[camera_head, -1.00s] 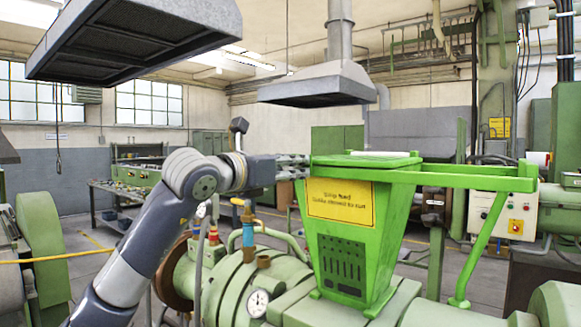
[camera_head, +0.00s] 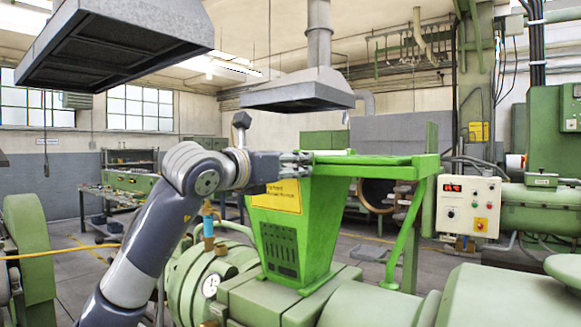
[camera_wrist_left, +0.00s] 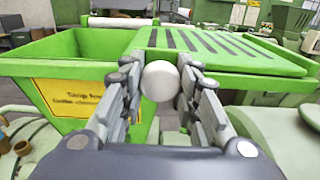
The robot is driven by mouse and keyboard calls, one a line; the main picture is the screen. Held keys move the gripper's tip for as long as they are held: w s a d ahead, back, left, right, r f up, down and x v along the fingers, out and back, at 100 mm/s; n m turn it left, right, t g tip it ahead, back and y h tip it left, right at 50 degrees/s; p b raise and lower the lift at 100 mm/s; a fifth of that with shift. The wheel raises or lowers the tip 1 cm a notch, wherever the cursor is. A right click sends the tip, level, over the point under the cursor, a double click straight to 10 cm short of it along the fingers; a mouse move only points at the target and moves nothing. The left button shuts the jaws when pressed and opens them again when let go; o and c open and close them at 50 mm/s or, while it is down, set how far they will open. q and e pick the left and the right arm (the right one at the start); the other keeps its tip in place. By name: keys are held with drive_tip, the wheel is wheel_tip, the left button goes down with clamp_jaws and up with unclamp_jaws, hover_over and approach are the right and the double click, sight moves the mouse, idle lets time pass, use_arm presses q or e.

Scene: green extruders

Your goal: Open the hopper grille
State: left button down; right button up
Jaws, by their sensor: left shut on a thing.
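The green hopper (camera_head: 322,215) with a yellow label stands on the machine in the head view. Its slotted green grille (camera_head: 375,160) lies off to the right along the frame rails; the wrist view shows the grille (camera_wrist_left: 225,52) at right and the hopper's open mouth (camera_wrist_left: 62,45) at left. My left gripper (camera_head: 302,158) is over the hopper's top. In the wrist view its fingers (camera_wrist_left: 160,92) are shut around the white ball knob (camera_wrist_left: 160,80) at the grille's near edge. The knob is hidden in the head view. My right gripper is out of view.
A green strut (camera_head: 405,235) supports the frame's right end. A control box (camera_head: 467,205) stands behind at right. A pipe with a blue valve (camera_head: 208,228) and a gauge (camera_head: 211,286) are left of the hopper. Extractor hoods (camera_head: 298,92) hang overhead.

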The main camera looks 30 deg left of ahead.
use_arm(q)
drive_tip(key=shift+d, duration=0.3)
drive_tip(key=shift+a, duration=0.45)
drive_tip(key=c, duration=1.2)
unclamp_jaws()
drive_tip(key=shift+d, duration=0.1)
drive_tip(key=shift+s, duration=0.15)
drive_tip(key=s, duration=1.1)
drive_tip(key=shift+s+a, duration=0.4)
drive_tip(key=shift+a, duration=0.05)
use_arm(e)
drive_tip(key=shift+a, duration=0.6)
